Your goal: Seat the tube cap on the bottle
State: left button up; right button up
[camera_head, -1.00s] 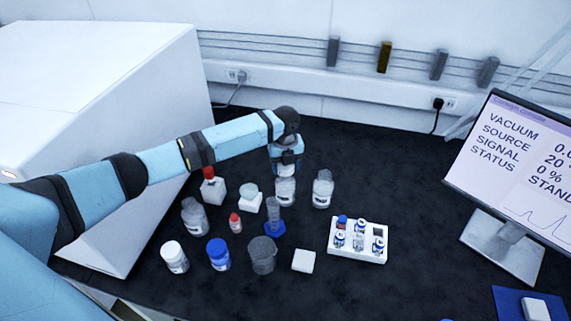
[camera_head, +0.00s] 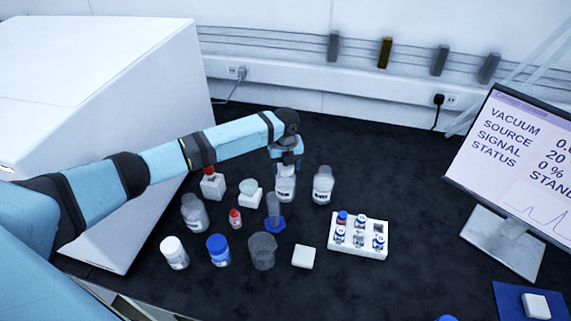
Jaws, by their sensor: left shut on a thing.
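My left gripper (camera_head: 285,163) comes down from the end of the blue arm and points at a clear bottle with a white label (camera_head: 285,190). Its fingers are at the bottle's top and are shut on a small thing. The thing is mostly hidden by the fingers and too small to make out, so I cannot tell whether it is the tube cap or whether it touches the bottle's mouth. The bottle stands upright on the dark bench. My right gripper is not in view.
A second clear bottle (camera_head: 322,185) stands close on the right. A tube in a blue stand (camera_head: 275,226), a grey beaker (camera_head: 262,252), a blue-capped jar (camera_head: 218,251) and a white vial rack (camera_head: 372,250) stand in front. The bench behind and right is free.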

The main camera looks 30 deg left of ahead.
pick_arm(q)
jog(key=shift+f, duration=0.35)
jog(key=o, duration=1.3)
jog(key=shift+c, duration=0.2)
notch_tip(320, 180, up, 5)
jog(key=p, duration=0.5)
jog(key=shift+r, duration=0.1)
jog(key=shift+r+p, duration=0.95)
jog(key=shift+d+f, duration=0.1)
